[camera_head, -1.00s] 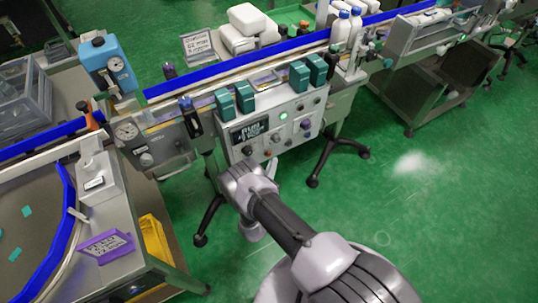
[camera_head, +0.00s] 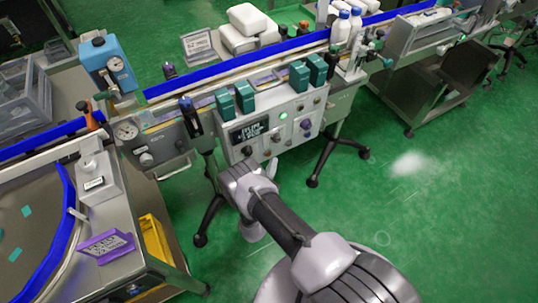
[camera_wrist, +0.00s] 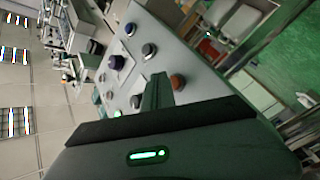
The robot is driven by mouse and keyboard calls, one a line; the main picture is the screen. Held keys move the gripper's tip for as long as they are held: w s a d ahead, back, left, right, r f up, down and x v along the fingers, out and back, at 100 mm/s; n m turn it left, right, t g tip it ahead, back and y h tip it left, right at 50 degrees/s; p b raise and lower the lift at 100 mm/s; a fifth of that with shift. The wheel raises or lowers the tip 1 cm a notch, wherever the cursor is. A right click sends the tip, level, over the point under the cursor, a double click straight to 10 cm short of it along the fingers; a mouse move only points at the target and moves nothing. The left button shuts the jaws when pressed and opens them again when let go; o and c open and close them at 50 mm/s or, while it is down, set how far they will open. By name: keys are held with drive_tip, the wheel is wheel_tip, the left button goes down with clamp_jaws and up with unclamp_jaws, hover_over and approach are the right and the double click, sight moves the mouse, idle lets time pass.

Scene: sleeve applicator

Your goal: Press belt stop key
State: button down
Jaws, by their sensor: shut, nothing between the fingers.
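The grey control panel (camera_head: 300,106) stands below the conveyor in the head view. It carries a dark display (camera_head: 249,132), a lit green button (camera_head: 283,115), a purple knob (camera_head: 305,124) and several small keys. In the wrist view the panel face (camera_wrist: 180,55) is tilted, with a dark blue knob (camera_wrist: 116,62), silver buttons (camera_wrist: 149,50) and a red-brown button (camera_wrist: 178,82). I cannot read which is the belt stop key. My gripper (camera_wrist: 157,80) is shut and empty, its tips over the panel close to the red-brown button. Contact cannot be told. The head view mostly hides the fingers.
A blue-edged conveyor belt (camera_head: 240,67) runs above the panel, with green boxes (camera_head: 245,97) along its front side. White bottles (camera_head: 341,30) stand at the back right. Green floor lies open at the right.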

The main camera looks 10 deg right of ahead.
drive_tip(key=shift+w+a, duration=0.15)
drive_tip(key=shift+w, duration=0.25)
drive_tip(key=shift+w+a+b, duration=0.1)
drive_tip(key=shift+w+b, duration=0.3)
drive_tip(key=shift+b, duration=0.05)
idle(0.6)
drive_tip(key=shift+s+d+p, duration=0.25)
drive_tip(key=shift+s+p, duration=0.35)
drive_tip(key=shift+s, duration=0.2)
drive_tip(key=s+p, duration=0.1)
drive_tip(key=s+d+p, duration=0.1)
drive_tip(key=s, duration=0.1)
drive_tip(key=s+p, duration=0.1)
drive_tip(key=shift+s+d+p, duration=0.25)
drive_tip(key=shift+s+p, duration=0.05)
drive_tip(key=shift+s, duration=0.1)
